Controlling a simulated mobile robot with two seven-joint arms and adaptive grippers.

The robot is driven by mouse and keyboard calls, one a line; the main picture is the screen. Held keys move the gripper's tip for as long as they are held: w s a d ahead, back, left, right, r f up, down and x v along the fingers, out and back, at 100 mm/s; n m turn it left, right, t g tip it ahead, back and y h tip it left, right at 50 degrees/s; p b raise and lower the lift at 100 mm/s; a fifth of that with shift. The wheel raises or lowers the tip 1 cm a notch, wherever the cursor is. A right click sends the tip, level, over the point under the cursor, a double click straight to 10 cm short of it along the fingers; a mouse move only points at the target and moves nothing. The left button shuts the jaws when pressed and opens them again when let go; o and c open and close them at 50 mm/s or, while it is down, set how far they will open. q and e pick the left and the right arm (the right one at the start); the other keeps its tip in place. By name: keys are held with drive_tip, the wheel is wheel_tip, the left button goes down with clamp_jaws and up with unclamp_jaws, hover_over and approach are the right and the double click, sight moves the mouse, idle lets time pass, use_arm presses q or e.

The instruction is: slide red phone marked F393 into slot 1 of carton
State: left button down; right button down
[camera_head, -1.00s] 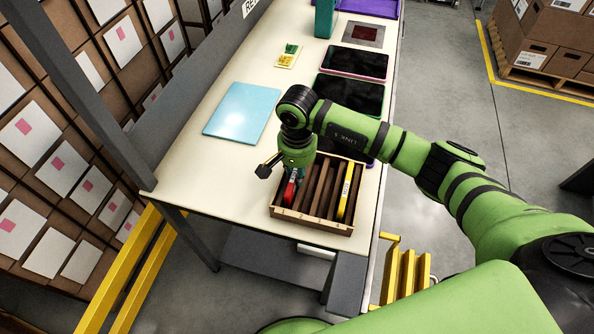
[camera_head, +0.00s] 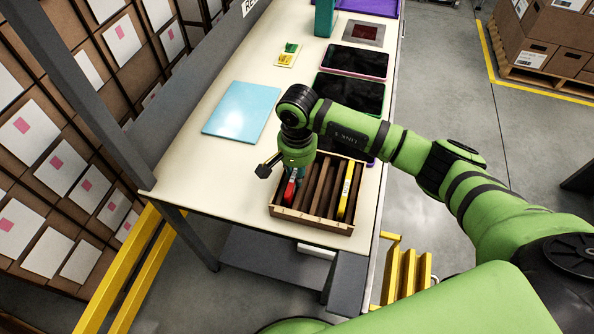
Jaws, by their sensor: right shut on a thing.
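The red phone (camera_head: 290,189) stands on edge at the left end of the wooden carton (camera_head: 312,221), in its leftmost slot as far as I can see. Its marking is too small to read. My right gripper (camera_head: 292,171) is at the phone's upper end, shut on it, with the fingers largely hidden by the wrist and the carton's far side. A yellow phone (camera_head: 345,191) stands in a slot near the carton's right end. The middle slots between dark dividers look empty. My left gripper is not in view.
A light blue sheet (camera_head: 241,111) lies left of my arm. Tablets, one pink-edged (camera_head: 355,61), lie along the table's right side behind my arm. A small card (camera_head: 288,54) with green and yellow pieces lies further back. The table's front left is clear.

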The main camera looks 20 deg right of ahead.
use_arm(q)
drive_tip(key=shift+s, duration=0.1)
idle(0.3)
use_arm(e)
drive_tip(key=c, duration=1)
unclamp_jaws()
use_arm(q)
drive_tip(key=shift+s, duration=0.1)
use_arm(e)
drive_tip(key=shift+r, duration=0.1)
wheel_tip(320, 180, up, 12)
drive_tip(key=shift+f, duration=0.1)
use_arm(q)
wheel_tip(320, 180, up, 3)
drive_tip(key=p, duration=0.2)
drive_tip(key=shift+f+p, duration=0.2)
drive_tip(key=shift+p, duration=0.15)
use_arm(e)
wheel_tip(320, 180, up, 7)
